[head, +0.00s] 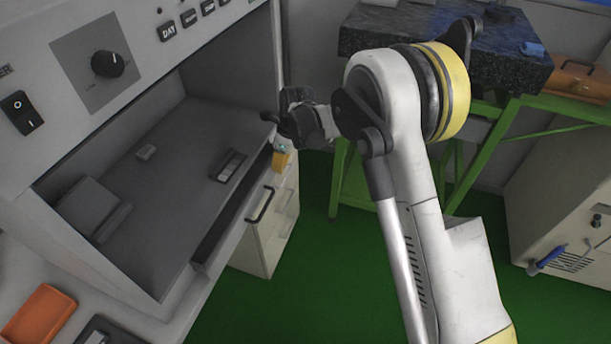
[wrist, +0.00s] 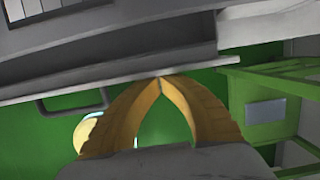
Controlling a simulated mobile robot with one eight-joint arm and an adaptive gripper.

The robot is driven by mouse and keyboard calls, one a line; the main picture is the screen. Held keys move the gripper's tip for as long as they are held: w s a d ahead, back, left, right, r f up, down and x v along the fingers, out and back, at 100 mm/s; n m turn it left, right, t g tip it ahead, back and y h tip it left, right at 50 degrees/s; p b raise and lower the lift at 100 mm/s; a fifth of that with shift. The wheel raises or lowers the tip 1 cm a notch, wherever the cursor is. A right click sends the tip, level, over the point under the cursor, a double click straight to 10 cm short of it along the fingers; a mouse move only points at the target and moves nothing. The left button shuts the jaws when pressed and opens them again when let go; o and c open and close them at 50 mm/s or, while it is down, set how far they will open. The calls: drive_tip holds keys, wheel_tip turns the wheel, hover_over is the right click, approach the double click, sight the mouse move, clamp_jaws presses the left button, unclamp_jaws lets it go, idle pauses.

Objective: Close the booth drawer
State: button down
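The booth drawer (head: 232,229) is partly open, with a dark gap between its pale front strip and the booth's grey inner floor. In the wrist view the drawer's pale front edge (wrist: 95,87) crosses the picture, with the dark inside above it. My gripper (head: 281,160) is at the far right end of the drawer front. In the wrist view the yellow fingers of my gripper (wrist: 160,79) meet at their tips, with nothing seen between them. The tips overlap the front edge; I cannot tell whether they touch it.
The booth (head: 125,180) holds several small dark items. A green-framed table (head: 480,150) with a dark slab (head: 400,28) is behind my arm. Green floor (head: 290,300) is clear between.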

drive_tip(key=shift+w+a, duration=0.3)
drive_tip(key=shift+a, duration=0.4)
drive_tip(key=shift+w+a, duration=0.25)
drive_tip(key=shift+a, duration=0.5)
drive_tip(key=shift+w+a, duration=0.3)
drive_tip(key=shift+a, duration=0.4)
